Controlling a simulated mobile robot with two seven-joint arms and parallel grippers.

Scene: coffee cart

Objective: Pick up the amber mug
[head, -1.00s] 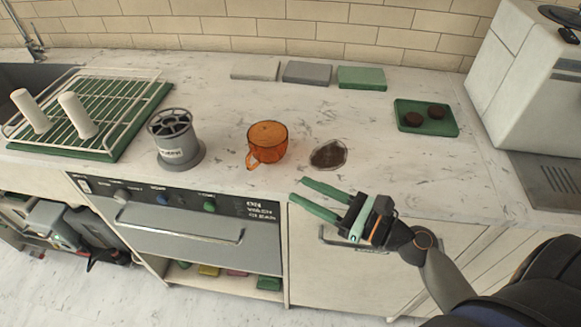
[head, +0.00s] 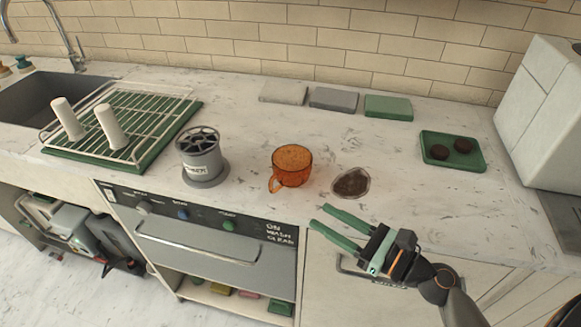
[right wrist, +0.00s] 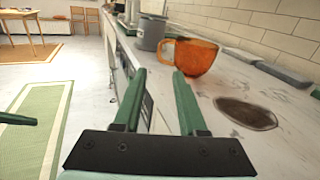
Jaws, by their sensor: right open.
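The amber mug (head: 292,166) stands upright on the marble counter, its handle toward the front left. In the right wrist view the mug (right wrist: 196,57) is ahead of the fingers, with its handle on the left. My right gripper (head: 318,217) is open and empty, with green fingers, in front of the counter's front edge and to the front right of the mug. It does not touch the mug. In the right wrist view its two fingers (right wrist: 160,75) are apart with nothing between them.
A dark, flat patch (head: 351,183) lies right of the mug. A grey cylindrical holder (head: 201,157) stands to its left, beside a wire rack (head: 150,104). A green tray (head: 477,165) with two dark discs is at right. Several flat blocks (head: 333,99) lie behind.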

